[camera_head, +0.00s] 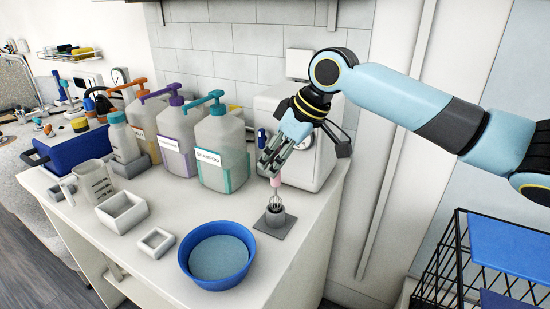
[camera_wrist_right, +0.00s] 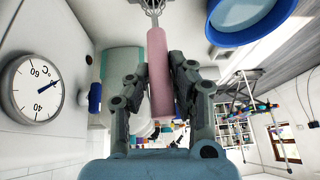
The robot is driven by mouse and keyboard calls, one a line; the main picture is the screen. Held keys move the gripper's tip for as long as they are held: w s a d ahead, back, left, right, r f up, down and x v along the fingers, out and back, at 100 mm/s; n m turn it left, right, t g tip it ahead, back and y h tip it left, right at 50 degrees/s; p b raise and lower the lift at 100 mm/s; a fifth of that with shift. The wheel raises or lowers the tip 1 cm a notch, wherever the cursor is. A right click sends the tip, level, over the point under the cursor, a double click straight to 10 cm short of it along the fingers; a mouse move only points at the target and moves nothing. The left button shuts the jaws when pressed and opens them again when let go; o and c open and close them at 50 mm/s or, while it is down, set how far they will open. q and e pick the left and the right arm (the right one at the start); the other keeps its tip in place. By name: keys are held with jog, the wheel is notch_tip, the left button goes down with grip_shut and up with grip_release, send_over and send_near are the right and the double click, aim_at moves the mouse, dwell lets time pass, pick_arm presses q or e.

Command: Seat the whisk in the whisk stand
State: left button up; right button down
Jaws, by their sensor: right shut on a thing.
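The whisk has a pink handle (camera_head: 276,181) and wire loops (camera_head: 276,199). My right gripper (camera_head: 272,168) is shut on the handle and holds the whisk upright, wires down. The wires are at the mouth of the grey whisk stand (camera_head: 274,221), a short cup on a square base on the counter. I cannot tell how deep the wire tips sit in the cup. In the right wrist view the pink handle (camera_wrist_right: 158,70) lies between the two fingers of my right gripper (camera_wrist_right: 155,85), with the wires at the top edge. My left gripper is not in view.
A blue bowl (camera_head: 188,266) stands to the left of the stand. Several pump bottles, including a shampoo bottle (camera_head: 221,150), stand behind it, and a white dispenser box (camera_head: 297,135) is close behind the gripper. A black wire rack (camera_head: 450,255) is at the right.

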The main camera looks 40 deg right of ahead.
aim_at(275, 182)
jog(key=shift+f+b, duration=0.75)
jog(key=shift+f, duration=1)
jog(key=c, duration=1.1)
grip_release()
jog(key=shift+r, duration=0.1)
jog(key=shift+v, duration=3.75)
jog(key=o, duration=1.1)
